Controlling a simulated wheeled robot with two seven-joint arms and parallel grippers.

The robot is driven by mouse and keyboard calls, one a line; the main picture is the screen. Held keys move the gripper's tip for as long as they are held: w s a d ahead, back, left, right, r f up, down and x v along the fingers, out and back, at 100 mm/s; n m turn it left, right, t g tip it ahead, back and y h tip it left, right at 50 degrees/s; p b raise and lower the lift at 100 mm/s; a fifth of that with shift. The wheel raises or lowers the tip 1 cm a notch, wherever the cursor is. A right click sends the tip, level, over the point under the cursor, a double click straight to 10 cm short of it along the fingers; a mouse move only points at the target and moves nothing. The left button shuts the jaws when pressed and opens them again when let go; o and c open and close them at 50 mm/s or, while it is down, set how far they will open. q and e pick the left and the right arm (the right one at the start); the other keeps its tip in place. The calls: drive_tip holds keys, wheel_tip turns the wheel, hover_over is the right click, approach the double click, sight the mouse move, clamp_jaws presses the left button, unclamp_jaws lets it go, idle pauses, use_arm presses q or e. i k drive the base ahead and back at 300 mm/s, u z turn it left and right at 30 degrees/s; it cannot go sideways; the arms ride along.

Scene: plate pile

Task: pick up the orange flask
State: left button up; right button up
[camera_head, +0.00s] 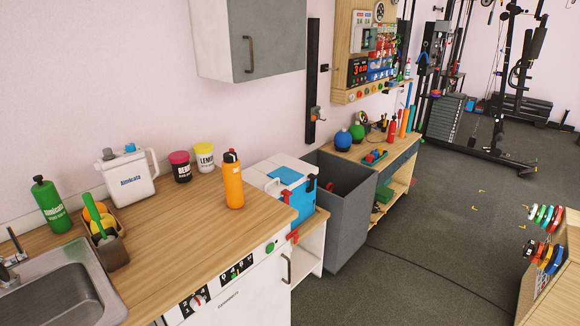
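The orange flask (232,184) stands upright near the right end of the wooden counter (178,245). It has a black cap, and nothing touches it. Neither of my grippers shows in the head view.
Behind the flask stand a yellow-lidded tub (205,158), a pink-lidded tub (181,167) and a white jug (130,180). A green bottle (51,205) and a sink (62,298) are at left. A white-and-blue cooler (290,184) and grey bin (346,226) stand right. The counter before the flask is clear.

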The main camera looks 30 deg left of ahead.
sight(231, 172)
drive_tip(key=u, duration=0.5)
drive_tip(key=i, duration=1.25)
drive_tip(key=u, duration=1.05)
